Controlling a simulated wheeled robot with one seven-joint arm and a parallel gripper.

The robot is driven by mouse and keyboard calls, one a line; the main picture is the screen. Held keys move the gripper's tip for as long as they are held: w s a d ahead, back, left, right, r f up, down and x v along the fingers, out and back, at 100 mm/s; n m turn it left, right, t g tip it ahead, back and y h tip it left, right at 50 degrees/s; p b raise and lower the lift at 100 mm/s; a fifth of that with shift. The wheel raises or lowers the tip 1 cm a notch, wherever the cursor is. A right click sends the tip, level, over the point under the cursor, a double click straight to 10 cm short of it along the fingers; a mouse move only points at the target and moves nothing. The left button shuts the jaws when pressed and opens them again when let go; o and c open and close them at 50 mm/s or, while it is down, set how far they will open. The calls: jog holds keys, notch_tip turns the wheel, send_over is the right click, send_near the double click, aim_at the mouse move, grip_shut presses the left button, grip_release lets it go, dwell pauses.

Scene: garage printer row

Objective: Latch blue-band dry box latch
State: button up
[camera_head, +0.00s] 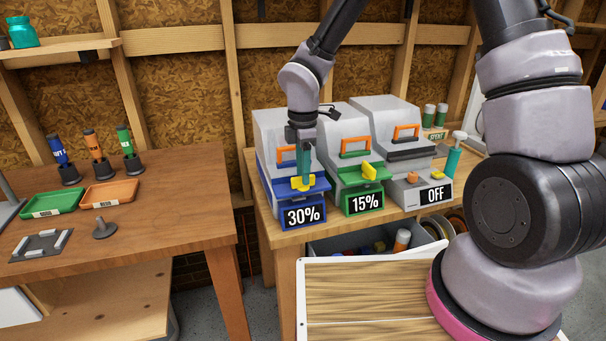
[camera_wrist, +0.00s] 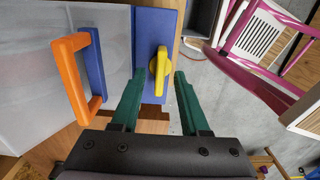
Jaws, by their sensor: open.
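The blue-band dry box (camera_head: 275,140) stands at the left of the row, with a "30%" display on its front and an orange handle on top. Its yellow latch (camera_head: 297,185) sits on the blue front ledge. In the wrist view the latch (camera_wrist: 159,64) is a yellow bar with a round hub on the blue band (camera_wrist: 150,25). My gripper (camera_head: 304,178) points down at the latch from above. In the wrist view its green fingers (camera_wrist: 160,76) are open, one on each side of the latch's lower end. I cannot tell whether either finger touches it.
A green-band box (camera_head: 343,140) showing "15%" and a grey-band box (camera_head: 385,125) showing "OFF" stand close on the right, each with a yellow latch. A bin (camera_head: 350,242) of spools sits below. A side bench (camera_head: 150,225) with trays stands left.

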jog(key=shift+f, duration=0.6)
grip_shut()
